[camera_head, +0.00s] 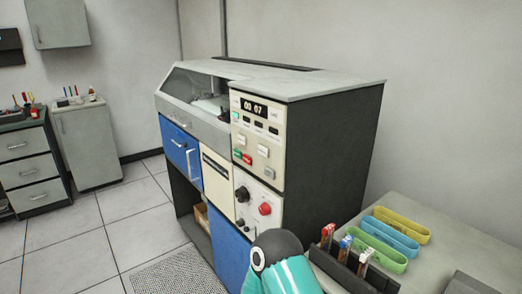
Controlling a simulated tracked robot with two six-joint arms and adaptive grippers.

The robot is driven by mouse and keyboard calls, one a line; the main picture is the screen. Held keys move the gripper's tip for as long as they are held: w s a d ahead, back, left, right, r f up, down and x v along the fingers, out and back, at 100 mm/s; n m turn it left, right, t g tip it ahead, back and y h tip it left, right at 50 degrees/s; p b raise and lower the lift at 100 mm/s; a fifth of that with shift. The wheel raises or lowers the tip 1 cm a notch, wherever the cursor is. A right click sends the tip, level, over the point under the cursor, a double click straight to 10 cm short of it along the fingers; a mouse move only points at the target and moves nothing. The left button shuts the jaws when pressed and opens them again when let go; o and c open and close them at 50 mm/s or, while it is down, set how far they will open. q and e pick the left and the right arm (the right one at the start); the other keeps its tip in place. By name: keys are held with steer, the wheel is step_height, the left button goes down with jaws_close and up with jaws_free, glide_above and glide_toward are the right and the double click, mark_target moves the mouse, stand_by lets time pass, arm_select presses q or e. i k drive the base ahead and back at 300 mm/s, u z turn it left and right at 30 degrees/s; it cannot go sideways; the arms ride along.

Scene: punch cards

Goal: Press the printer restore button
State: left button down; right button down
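The machine, a large cabinet with a grey top (330,84), black side and blue doors, stands in the middle. Its cream upper control panel (257,119) has a display reading about "00 67", pale buttons (263,150), a green button (237,153) and a red button (247,158). A lower panel holds a black knob (242,194) and a round red knob (265,209). Labels are too small to read, so I cannot tell which is the restore button. A teal and black part of my arm shows at the bottom centre, below the panels. Neither gripper is visible.
A grey table (449,224) at the lower right bears yellow, blue and green trays (382,253) and a dark rack (346,276) with several markers. Drawers (27,172) and a grey cabinet (88,144) stand at the left. The tiled floor left of the machine is clear.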

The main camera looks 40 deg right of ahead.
mark_target(241, 139)
steer(key=z, duration=0.05)
steer(key=k, duration=0.15)
steer(key=z, duration=0.2)
steer(key=i, duration=0.9)
steer(key=z, duration=0.8)
steer(key=i, duration=0.65)
steer(key=z, duration=0.2)
steer(key=k, duration=0.9)
steer(key=z, duration=0.15)
steer(key=i, duration=0.9)
steer(key=u, duration=0.05)
